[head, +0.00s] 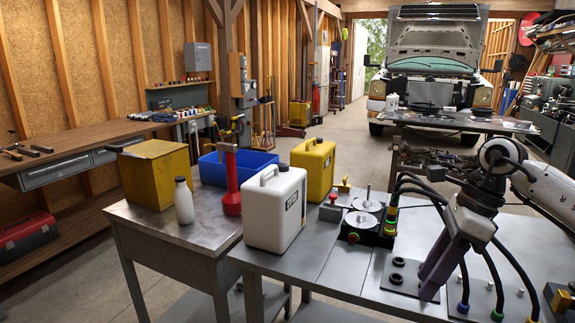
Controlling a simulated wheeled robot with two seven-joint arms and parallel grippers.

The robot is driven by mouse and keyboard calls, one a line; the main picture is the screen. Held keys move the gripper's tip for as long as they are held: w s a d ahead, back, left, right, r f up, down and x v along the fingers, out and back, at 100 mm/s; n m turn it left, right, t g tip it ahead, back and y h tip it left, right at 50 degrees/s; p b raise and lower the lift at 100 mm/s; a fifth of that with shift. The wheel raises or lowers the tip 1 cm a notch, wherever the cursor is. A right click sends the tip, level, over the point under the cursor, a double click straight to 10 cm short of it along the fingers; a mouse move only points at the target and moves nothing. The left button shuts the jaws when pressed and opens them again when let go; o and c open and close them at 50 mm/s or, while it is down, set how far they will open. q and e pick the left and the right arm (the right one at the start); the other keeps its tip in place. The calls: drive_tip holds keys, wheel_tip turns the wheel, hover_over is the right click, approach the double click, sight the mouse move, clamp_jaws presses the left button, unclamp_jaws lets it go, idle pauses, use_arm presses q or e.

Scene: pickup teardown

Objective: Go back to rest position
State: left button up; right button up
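My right gripper (430,285) comes in from the right on my arm, pointing down and left over the grey metal workbench (325,262). Its dark purple fingers show almost side-on, so I cannot tell whether they are open or shut. I see no object clearly held in them. My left gripper is not in view.
Dark hoses (488,262) with coloured ends curve close around my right gripper. A white canister (274,215), a yellow canister (313,168) and a device with round discs (363,220) stand to its left. A pickup (432,70) stands behind, hood up.

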drive_tip(key=s+a+f+m+t+y, duration=0.2)
drive_tip(key=a+m+y, duration=0.5)
drive_tip(key=a, duration=0.7)
drive_tip(key=s+a+f+m+t+y, duration=0.2)
drive_tip(key=a+m+y, duration=0.45)
drive_tip(key=a, duration=0.85)
drive_tip(key=s+d+f+m+t+h, duration=0.1)
drive_tip(key=d+f+m+t+h, duration=0.45)
drive_tip(key=f+m, duration=0.5)
drive_tip(key=s+d+f+m+t+h, duration=0.1)
drive_tip(key=d+f+m+t+h, duration=0.5)
drive_tip(key=m, duration=0.8)
drive_tip(key=s+d+f+m+g+h, duration=0.1)
drive_tip(key=s+d+f+m+g, duration=0.1)
drive_tip(key=s+f, duration=0.6)
drive_tip(key=s+d+f+m+g+h, duration=0.2)
drive_tip(key=s+f+m+g, duration=0.3)
drive_tip(key=s+f, duration=0.3)
drive_tip(key=shift+s+d+f+m, duration=0.35)
drive_tip(key=shift+s+m, duration=0.25)
drive_tip(key=shift+s, duration=0.1)
